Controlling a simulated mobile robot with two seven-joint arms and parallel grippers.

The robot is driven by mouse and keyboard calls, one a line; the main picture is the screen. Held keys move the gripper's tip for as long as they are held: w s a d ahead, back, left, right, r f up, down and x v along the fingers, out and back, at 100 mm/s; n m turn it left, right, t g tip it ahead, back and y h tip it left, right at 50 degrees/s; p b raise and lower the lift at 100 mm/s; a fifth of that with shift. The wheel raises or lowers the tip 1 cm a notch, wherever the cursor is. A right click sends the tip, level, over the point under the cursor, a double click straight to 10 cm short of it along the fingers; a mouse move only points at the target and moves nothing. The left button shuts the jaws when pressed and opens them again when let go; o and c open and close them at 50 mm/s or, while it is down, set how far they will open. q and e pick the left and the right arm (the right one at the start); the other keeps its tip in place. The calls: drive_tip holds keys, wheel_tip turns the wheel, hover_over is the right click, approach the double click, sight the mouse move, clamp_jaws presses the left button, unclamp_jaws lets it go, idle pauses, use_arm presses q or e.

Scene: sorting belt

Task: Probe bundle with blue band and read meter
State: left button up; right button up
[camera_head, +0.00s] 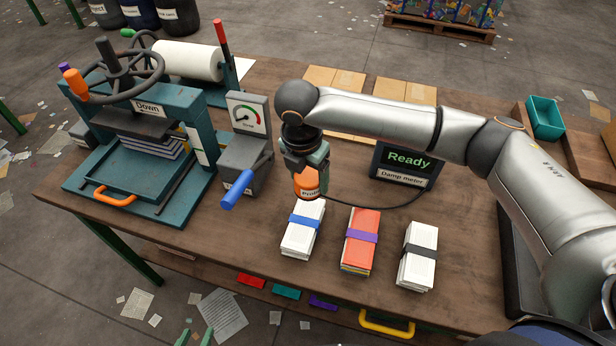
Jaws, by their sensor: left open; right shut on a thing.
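The blue-banded bundle (302,230) of white paper lies on the bench, left of two other bundles. My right gripper (307,163) is shut on the orange probe (307,182), above the far end of that bundle. The gripper partly hides the probe, and I cannot tell whether its tip touches the paper. A cable runs from the probe to the damp meter (405,165), whose screen reads "Ready" in green. My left gripper (195,338) shows only its green fingertips, apart and empty, at the bottom edge.
A red bundle with a purple band (361,240) and a white one with a black band (418,255) lie to the right. A press (140,130) and a dial device with a blue-handled lever (245,150) stand left. A teal bin (545,118) sits far right.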

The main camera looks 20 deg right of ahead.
drive_tip(key=shift+f+b, duration=2.8)
drive_tip(key=shift+b, duration=1.05)
drive_tip(key=shift+f+b, duration=0.3)
drive_tip(key=shift+b, duration=0.2)
drive_tip(key=shift+s+f, duration=0.1)
drive_tip(key=shift+f, duration=0.4)
drive_tip(key=shift+r, duration=0.1)
